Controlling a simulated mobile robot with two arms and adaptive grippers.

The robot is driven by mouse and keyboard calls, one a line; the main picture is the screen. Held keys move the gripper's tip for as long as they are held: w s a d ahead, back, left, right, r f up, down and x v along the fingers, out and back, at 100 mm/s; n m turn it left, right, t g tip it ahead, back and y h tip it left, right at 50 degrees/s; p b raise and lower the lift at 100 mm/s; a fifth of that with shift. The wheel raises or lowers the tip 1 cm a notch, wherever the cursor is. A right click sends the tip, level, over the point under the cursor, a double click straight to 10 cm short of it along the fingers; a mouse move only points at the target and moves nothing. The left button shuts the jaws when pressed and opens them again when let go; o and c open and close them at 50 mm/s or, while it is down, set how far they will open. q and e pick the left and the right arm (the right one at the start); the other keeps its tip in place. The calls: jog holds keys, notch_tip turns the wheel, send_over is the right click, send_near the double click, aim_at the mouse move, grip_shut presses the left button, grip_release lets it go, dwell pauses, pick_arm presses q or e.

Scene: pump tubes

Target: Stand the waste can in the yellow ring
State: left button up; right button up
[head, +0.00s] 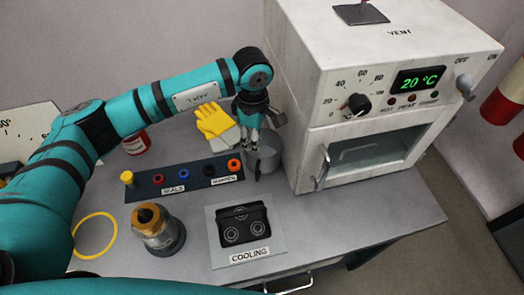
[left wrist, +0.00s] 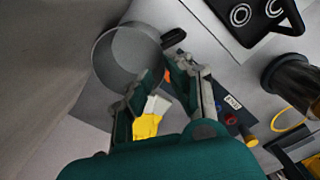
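The waste can, a grey open-topped can (head: 267,160), stands on the bench just left of the oven; it shows large in the left wrist view (left wrist: 118,62) with a dark handle at its side. My left gripper (head: 250,143) points down at the can's near-left rim. In the left wrist view its two fingers (left wrist: 163,72) are apart, with the tips close to the can's rim by the handle; I cannot tell whether they touch. The yellow ring (head: 78,226) lies flat and empty at the bench's left; part of it shows in the left wrist view (left wrist: 276,124). My right gripper is out of view.
A white oven (head: 340,165) stands close right of the can. A dark rack of coloured seals (head: 200,180), yellow gloves (head: 212,122), a red jar (head: 137,143), a brass-topped pump (head: 158,232) and a cooling pad (head: 272,258) occupy the bench.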

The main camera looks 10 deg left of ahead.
aim_at(256, 157)
pick_arm(q)
jog(key=f, duration=0.2)
jog(key=f+p, duration=0.1)
jog(key=f, duration=0.1)
jog(key=f+p, duration=0.1)
jog(key=f, duration=0.1)
jog(key=shift+s+d+f, duration=0.1)
jog(key=shift+s+f, duration=0.15)
jog(key=shift+f, duration=0.3)
grip_shut()
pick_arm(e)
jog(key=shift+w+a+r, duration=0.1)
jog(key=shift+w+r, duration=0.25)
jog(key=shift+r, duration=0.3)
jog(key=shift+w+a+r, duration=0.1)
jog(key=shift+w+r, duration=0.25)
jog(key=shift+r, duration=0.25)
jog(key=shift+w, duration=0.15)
